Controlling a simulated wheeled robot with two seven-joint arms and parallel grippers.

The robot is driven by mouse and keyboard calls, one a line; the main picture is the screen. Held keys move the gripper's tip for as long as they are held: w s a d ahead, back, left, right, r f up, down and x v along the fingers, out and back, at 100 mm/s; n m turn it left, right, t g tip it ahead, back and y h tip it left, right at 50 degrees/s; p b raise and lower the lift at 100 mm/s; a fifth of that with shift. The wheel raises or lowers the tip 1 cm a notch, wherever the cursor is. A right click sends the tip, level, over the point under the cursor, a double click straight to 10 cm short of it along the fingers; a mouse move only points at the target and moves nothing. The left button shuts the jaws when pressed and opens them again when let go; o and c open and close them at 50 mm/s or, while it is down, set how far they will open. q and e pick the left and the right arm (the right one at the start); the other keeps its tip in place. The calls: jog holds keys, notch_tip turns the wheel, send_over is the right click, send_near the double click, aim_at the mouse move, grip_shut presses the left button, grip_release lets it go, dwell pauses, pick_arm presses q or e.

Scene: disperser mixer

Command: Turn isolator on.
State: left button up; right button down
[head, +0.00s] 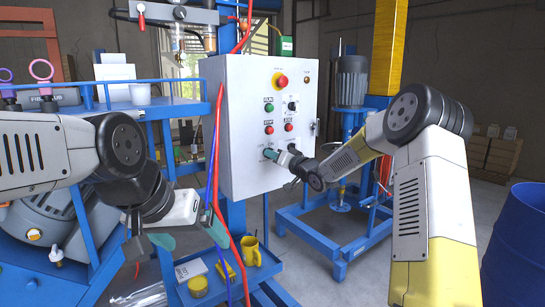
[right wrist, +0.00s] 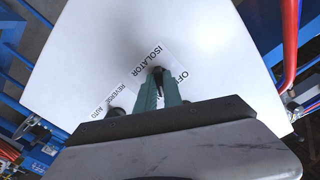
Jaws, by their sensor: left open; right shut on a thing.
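The white control cabinet (head: 240,130) stands in the middle of the head view. The isolator (right wrist: 158,72) is a small black knob on its face, with ISOLATOR and OFF lettering beside it in the right wrist view. My right gripper (head: 270,155) is at the lower part of the cabinet face; its green fingers (right wrist: 160,92) are shut around the knob. The fingers hide most of the knob, so I cannot tell its exact setting. My left gripper (head: 190,238) is open and empty, low in front of the cabinet, with green fingertips apart.
A second knob (right wrist: 117,111) marked REVERSE and AUTO sits close to the isolator. A red emergency button (head: 281,81) and several smaller buttons are above. Red and blue hoses hang along the cabinet's left side.

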jog(key=shift+m, duration=0.9)
jog(key=c, duration=1.5)
grip_release()
jog(key=v, duration=0.8)
